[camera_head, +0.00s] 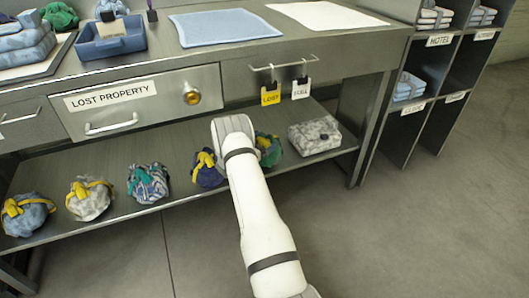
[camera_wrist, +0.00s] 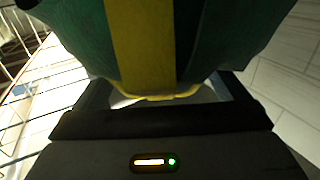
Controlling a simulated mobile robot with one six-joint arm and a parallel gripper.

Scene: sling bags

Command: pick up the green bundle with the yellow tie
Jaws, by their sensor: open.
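The green bundle with the yellow tie (camera_head: 270,152) sits on the lower shelf in the head view, partly hidden behind my arm. In the wrist view a green bundle (camera_wrist: 75,30) with a broad yellow band (camera_wrist: 142,45) fills the upper middle, very close to the camera. My gripper (camera_wrist: 163,92) is open, with a finger on either side of the bundle's near end. I cannot tell whether the fingers touch it. In the head view my arm hides the fingers.
A dark blue bundle with a yellow tie (camera_head: 207,171) sits just left, and a grey patterned bundle (camera_head: 314,136) sits right. More bundles lie farther left along the shelf (camera_head: 115,165). The counter with a drawer (camera_head: 140,100) and hanging tags (camera_head: 271,94) is above. Open floor lies in front.

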